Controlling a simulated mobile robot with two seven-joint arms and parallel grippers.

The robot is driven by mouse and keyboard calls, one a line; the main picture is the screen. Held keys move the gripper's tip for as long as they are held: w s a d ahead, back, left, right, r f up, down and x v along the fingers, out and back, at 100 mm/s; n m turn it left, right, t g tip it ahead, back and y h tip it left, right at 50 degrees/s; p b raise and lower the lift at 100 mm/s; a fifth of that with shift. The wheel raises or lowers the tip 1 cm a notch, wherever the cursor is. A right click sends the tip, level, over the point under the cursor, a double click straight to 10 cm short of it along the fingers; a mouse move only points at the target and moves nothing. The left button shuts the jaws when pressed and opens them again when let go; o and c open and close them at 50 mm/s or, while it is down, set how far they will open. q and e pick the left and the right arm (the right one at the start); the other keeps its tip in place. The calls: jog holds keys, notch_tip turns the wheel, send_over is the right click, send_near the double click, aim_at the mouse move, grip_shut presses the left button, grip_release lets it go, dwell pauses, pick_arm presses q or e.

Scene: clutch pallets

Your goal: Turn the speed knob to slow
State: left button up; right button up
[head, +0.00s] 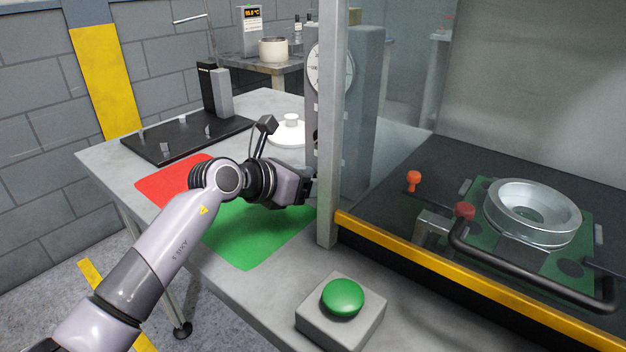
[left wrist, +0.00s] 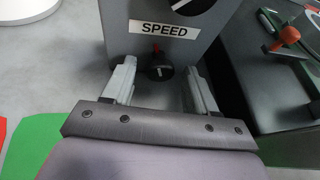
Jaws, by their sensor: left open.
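The speed knob (left wrist: 161,73) is a small black round knob with a pale pointer line, in the left wrist view. It sits on the grey panel below the white SPEED label (left wrist: 164,29), with a small red mark just above it. No slow marking can be read. My left gripper (left wrist: 160,82) is open, its two fingers on either side of the knob with gaps between; contact is not visible. In the head view my left gripper (head: 309,188) is at the grey dial column (head: 357,120), and the knob is hidden there. My right gripper is not in view.
A glass-fronted enclosure with a yellow edge (head: 460,270) and black handle (head: 530,268) stands right of the column. A green push button (head: 342,297) is in front. Red (head: 165,186) and green (head: 250,245) mats lie under my left arm.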

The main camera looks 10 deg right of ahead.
pick_arm(q)
jog(key=c, duration=1)
jog(key=shift+f, duration=0.1)
jog(key=shift+f+n+g+h+b, duration=0.1)
jog(key=shift+n+g+h+b, duration=0.35)
jog(key=shift+n+h, duration=0.5)
jog(key=shift+w+n+g+h+b, duration=0.1)
jog(key=shift+n+g+h+b, duration=0.35)
jog(key=shift+n, duration=0.9)
